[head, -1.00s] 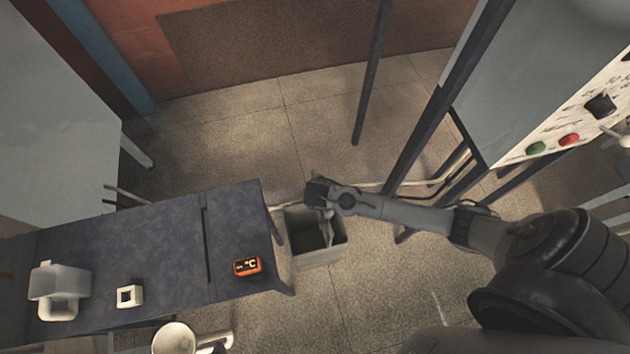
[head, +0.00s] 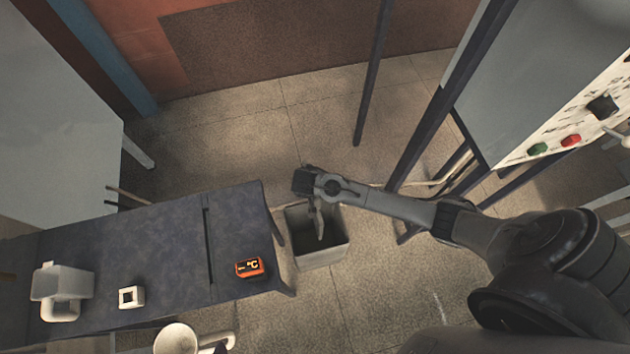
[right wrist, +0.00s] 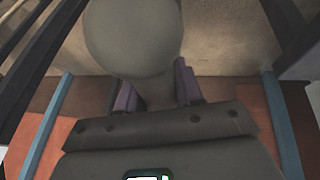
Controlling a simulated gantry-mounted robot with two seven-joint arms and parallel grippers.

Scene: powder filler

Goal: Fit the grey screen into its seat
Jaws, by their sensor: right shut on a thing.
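In the right wrist view, a smooth, rounded grey thing (right wrist: 133,38), seemingly the grey screen, narrows to a neck between the two purple-grey fingers of my right gripper (right wrist: 160,88). The gripper is shut on this neck. In the head view, my right gripper (head: 316,200) appears above a grey open-topped bin, to the right of the dark table; the held thing is too small and dark there to make out clearly. I cannot identify a seat for the screen in either view. My left gripper is not in view.
The grey bin (head: 320,258) stands on open floor. Dark posts (head: 430,125) and a panel with buttons (head: 575,125) are right.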

